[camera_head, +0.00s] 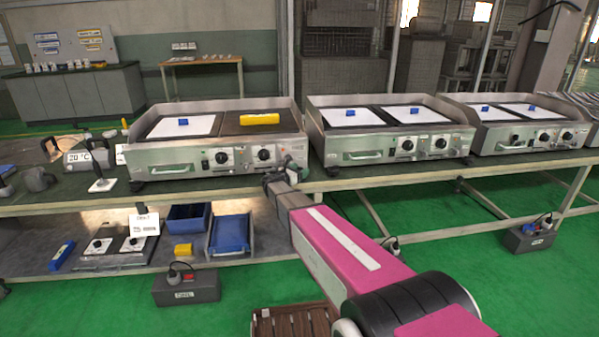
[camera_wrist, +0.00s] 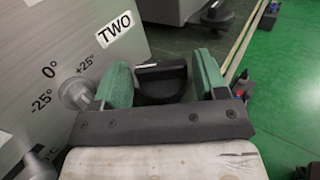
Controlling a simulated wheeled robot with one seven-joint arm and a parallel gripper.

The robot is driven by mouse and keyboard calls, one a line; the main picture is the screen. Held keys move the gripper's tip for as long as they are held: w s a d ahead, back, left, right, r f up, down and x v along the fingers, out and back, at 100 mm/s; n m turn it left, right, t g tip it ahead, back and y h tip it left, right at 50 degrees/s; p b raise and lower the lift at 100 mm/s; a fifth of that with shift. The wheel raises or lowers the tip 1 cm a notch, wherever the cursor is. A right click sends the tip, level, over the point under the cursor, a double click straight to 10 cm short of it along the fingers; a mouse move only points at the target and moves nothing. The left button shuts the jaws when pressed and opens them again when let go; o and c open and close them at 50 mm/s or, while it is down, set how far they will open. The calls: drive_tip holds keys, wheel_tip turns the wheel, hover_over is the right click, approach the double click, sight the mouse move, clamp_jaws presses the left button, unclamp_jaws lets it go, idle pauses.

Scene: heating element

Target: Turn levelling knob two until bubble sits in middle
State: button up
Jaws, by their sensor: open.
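A black knob (camera_wrist: 155,86) sits between my gripper's green fingers in the wrist view, with gaps visible at its sides. My gripper (camera_wrist: 162,66) is open around it. A metal panel beside it carries a "TWO" label (camera_wrist: 114,29) and a silver pointer dial (camera_wrist: 76,94) with 0°, +25° and -25° marks. In the head view my gripper (camera_head: 279,174) is at the front right corner of the nearest griddle (camera_head: 200,160), and the knob there is hidden. A yellow bar (camera_head: 259,118), apparently the level, lies on that griddle's dark right plate. Its bubble is too small to tell.
More griddles (camera_head: 395,147) stand to the right along the same bench (camera_head: 400,177). Hand tools and a "20 °C" box (camera_head: 88,158) are at the left. The lower shelf holds a blue tray (camera_head: 230,236). Dark boxes (camera_head: 187,288) stand on the green floor.

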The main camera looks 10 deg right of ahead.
drive_tip(key=c, duration=0.7)
drive_tip(key=shift+o, duration=0.3)
drive_tip(key=shift+w+m+g+h, duration=0.2)
drive_tip(key=shift+m+g+h, duration=0.1)
drive_tip(key=shift+m+g, duration=0.15)
drive_tip(key=shift+s+m+g+h, duration=0.1)
drive_tip(key=shift+m+g+h, duration=0.25)
drive_tip(key=shift+g, duration=0.3)
drive_tip(key=o, duration=0.6)
drive_tip(key=shift+o, duration=0.2)
drive_tip(key=shift+t, duration=0.3)
